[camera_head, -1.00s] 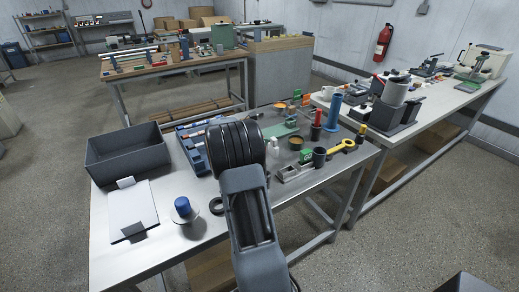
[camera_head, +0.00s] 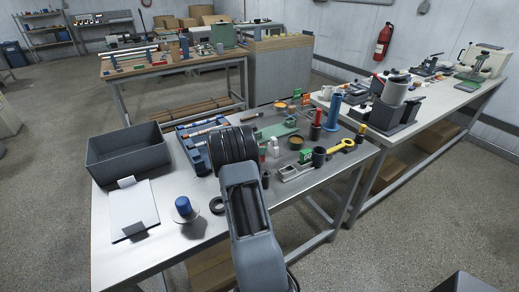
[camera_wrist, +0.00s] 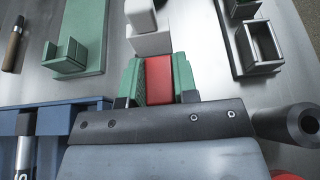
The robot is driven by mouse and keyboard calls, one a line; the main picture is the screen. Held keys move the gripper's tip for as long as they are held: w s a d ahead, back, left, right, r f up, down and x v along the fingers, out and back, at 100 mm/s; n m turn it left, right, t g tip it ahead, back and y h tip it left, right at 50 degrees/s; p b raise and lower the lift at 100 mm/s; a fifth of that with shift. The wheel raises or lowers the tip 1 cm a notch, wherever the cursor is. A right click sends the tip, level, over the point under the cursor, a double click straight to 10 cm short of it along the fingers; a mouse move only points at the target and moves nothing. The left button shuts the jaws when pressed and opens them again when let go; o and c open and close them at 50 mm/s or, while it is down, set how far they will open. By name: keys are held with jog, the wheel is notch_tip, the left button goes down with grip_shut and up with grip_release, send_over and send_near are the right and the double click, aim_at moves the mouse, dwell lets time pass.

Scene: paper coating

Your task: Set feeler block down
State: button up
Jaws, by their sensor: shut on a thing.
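The feeler block (camera_wrist: 158,80), a red block, is between the green-faced fingers of my gripper (camera_wrist: 160,84) in the wrist view. My gripper is shut on it. Just beyond its far end is a white block (camera_wrist: 150,42); whether they touch I cannot tell.
A green stand (camera_wrist: 78,50) and a blue rack (camera_wrist: 60,125) are on the left in the wrist view. A metal bracket (camera_wrist: 262,47) and a dark cylinder (camera_wrist: 295,122) are on the right. A grey bin (camera_head: 125,155) and white pad (camera_head: 133,210) fill the table's left.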

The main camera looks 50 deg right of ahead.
jog(key=shift+f, duration=0.15)
jog(key=o, duration=0.9)
jog(key=shift+a+r, duration=0.1)
jog(key=shift+r, duration=0.15)
jog(key=a+r+m+t+y+b, duration=0.15)
jog(key=a+r, duration=0.25)
jog(key=a, duration=0.5)
jog(key=a+r+m+y+p, duration=0.1)
jog(key=a+r+m+y, duration=0.15)
jog(key=a, duration=0.75)
jog(key=s+a+m+t+y, duration=0.2)
jog(key=s+a+m+y, duration=0.1)
jog(key=a, duration=0.5)
jog(key=s+a+m+t+y, duration=0.2)
jog(key=s+a+m+y, duration=0.1)
jog(key=s+a, duration=0.3)
jog(key=s+a+m+t+y, duration=0.2)
jog(key=s+a+m+y, duration=0.1)
jog(key=a, duration=0.7)
jog(key=shift+s+r+m, duration=0.2)
jog(key=shift+s+m, duration=0.5)
jog(key=shift+s, duration=0.4)
